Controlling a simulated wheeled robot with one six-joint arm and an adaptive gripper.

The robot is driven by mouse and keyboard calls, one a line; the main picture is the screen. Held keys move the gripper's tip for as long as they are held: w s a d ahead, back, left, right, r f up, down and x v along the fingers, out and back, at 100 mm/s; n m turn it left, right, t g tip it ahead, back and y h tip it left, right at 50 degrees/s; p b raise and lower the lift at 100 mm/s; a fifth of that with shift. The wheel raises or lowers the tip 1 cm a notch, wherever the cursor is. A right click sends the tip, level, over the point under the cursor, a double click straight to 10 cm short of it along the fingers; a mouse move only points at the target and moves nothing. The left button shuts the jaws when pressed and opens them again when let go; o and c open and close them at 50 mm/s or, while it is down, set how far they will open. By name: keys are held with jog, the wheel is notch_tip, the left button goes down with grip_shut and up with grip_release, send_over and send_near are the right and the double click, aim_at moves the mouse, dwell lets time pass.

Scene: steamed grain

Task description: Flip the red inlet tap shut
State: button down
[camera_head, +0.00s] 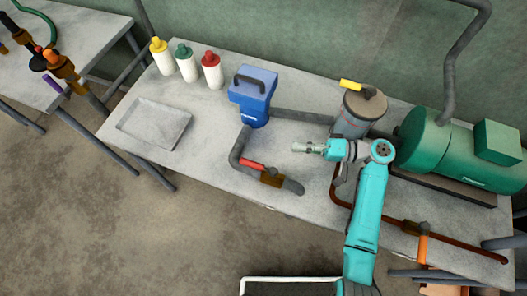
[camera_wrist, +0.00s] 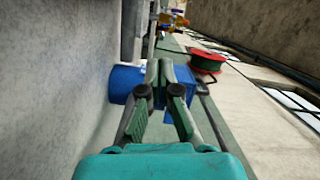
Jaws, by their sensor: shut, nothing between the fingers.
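The red inlet tap (camera_head: 253,164) is a red lever on a brass valve body (camera_head: 271,177), set in a grey pipe (camera_head: 289,186) at the table's front. The lever lies roughly along the pipe, pointing left toward the pipe's bend. My gripper (camera_head: 296,147) is shut and empty, above the table, pointing left. In the picture it is right of and a little above the lever, apart from it. I cannot make out the red lever in that view.
The blue unit (camera_head: 252,95) stands behind the lever. A grey canister (camera_head: 352,121) with a yellow lever (camera_head: 351,85) and a green motor (camera_head: 450,145) stand to the right. An orange lever (camera_head: 423,247) is on a brown pipe. A tray (camera_head: 155,125) and bottles (camera_head: 187,65) are left.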

aim_at(258, 168)
jog(key=a, duration=0.6)
jog(key=w+a, duration=0.1)
jog(key=a, duration=0.2)
jog(key=shift+a+f, duration=0.2)
jog(key=shift+a, duration=0.2)
jog(key=shift+s+a+f, duration=0.15)
jog(key=shift+s+a, duration=0.1)
jog(key=shift+s, duration=0.3)
jog(key=shift+s+a+f, duration=0.1)
jog(key=shift+s+a, duration=0.1)
jog(key=shift+s, duration=0.3)
jog(key=shift+s+a+f, duration=0.15)
jog(key=shift+s+a, duration=0.15)
jog(key=shift+s, duration=0.5)
